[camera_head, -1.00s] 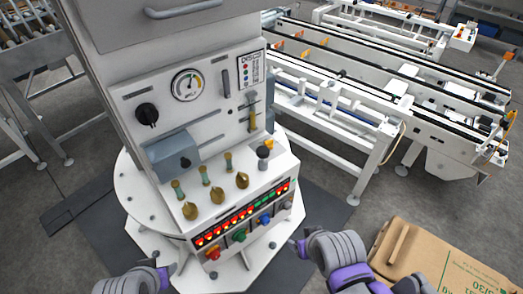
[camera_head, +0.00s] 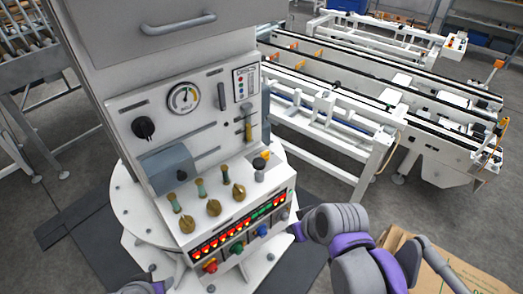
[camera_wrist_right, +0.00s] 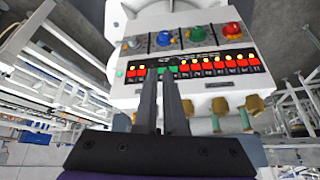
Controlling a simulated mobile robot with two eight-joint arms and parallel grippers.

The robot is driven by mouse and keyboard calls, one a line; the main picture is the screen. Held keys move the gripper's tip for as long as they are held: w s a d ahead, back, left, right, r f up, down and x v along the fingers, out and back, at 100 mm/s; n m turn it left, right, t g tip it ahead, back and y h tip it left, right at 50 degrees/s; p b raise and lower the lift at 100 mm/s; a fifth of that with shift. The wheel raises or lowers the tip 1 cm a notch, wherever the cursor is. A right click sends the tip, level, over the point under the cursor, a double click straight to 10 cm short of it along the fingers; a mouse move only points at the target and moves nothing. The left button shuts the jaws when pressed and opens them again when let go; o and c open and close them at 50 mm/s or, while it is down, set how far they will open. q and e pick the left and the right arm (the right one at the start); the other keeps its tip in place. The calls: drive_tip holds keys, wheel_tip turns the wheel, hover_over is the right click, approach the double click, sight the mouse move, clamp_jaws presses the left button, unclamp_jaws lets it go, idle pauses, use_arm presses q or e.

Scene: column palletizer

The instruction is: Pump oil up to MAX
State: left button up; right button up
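The machine panel (camera_head: 215,105) stands upright in the head view. On its right side is a narrow vertical gauge with a yellowish lower part (camera_head: 248,128), likely the oil level glass; its marks are too small to read. Below it a dark round knob (camera_head: 259,165) stands on the sloped console (camera_head: 228,205). My right gripper (camera_head: 294,231) is at the console's right front corner, apart from the knob. In the right wrist view its two dark fingers (camera_wrist_right: 162,85) lie nearly together, with nothing held, pointing at the console's indicator row. My left gripper (camera_head: 160,273) is low at the picture's bottom, mostly cut off.
A round pressure dial (camera_head: 183,97) sits above. A conveyor (camera_head: 340,120) stands behind to the right. A cardboard box (camera_head: 440,270) is at the lower right.

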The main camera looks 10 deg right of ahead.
drive_tip(key=w+r+n+y, duration=0.1)
drive_tip(key=w+r+n, duration=0.1)
drive_tip(key=w+r, duration=0.3)
drive_tip(key=w+d+r+n+t+y, duration=0.1)
drive_tip(key=w+r+n, duration=0.1)
drive_tip(key=w+r, duration=0.3)
drive_tip(key=w+r+n+y, duration=0.1)
drive_tip(key=w+r+y, duration=0.1)
drive_tip(key=w+r, duration=0.3)
drive_tip(key=shift+d+r+n, duration=0.35)
drive_tip(key=shift+r+n, duration=0.05)
drive_tip(key=shift+r, duration=0.2)
clamp_jaws()
drive_tip(key=shift+f, duration=0.1)
hover_over(257, 160)
drive_tip(key=s+d, duration=0.2)
drive_tip(key=f, duration=0.7)
drive_tip(key=shift+s+a+f, duration=0.1)
drive_tip(key=shift+a, duration=0.15)
wheel_tip(257, 160, down, 2)
drive_tip(key=shift+f, duration=0.25)
drive_tip(key=shift+s+d+f, duration=0.1)
drive_tip(key=shift+f, duration=0.55)
drive_tip(key=shift+f, duration=0.1)
